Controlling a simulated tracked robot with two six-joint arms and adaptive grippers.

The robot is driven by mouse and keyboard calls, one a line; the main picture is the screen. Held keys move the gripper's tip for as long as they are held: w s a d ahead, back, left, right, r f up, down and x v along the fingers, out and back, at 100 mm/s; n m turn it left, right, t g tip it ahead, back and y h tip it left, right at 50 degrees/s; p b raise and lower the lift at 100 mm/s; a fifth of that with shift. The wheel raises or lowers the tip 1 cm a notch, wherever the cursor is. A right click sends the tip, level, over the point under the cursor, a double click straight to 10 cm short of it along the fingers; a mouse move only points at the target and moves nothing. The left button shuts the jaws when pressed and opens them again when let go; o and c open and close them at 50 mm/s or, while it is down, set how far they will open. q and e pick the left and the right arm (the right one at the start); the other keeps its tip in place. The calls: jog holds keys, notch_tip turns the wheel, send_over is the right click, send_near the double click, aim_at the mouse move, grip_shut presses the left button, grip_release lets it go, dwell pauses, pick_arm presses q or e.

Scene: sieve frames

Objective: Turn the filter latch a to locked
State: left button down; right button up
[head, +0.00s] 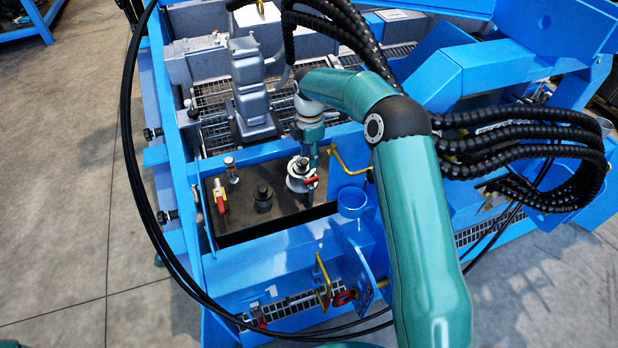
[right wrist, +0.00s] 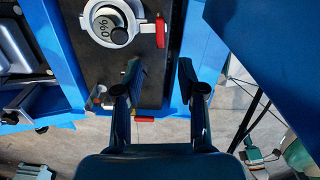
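A black-topped panel (head: 240,222) carries a round white fitting with a black knob (head: 300,172) and a small red handle (head: 311,181) at its right side. In the right wrist view the fitting (right wrist: 98,30) bears a number, and the red handle (right wrist: 160,32) stands upright beside it. A second handle, red and yellow (head: 220,200), stands at the panel's left. I cannot tell which is filter latch a. My right gripper (head: 309,158) points down just above the fitting. Its fingers (right wrist: 160,70) are apart with nothing between them; the red handle lies beyond the tips. My left gripper is out of view.
A black knob (head: 263,197) and a small fitting (head: 232,168) stand on the same panel. A yellow bent bar (head: 346,160) is right of my gripper. Blue frame beams (head: 268,151) border the panel. Black cables (head: 128,120) loop at the left.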

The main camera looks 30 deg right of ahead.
aim_at(309, 179)
notch_tip(309, 179, down, 10)
jog(key=shift+r, duration=0.25)
jog(key=shift+c, duration=0.2)
grip_shut()
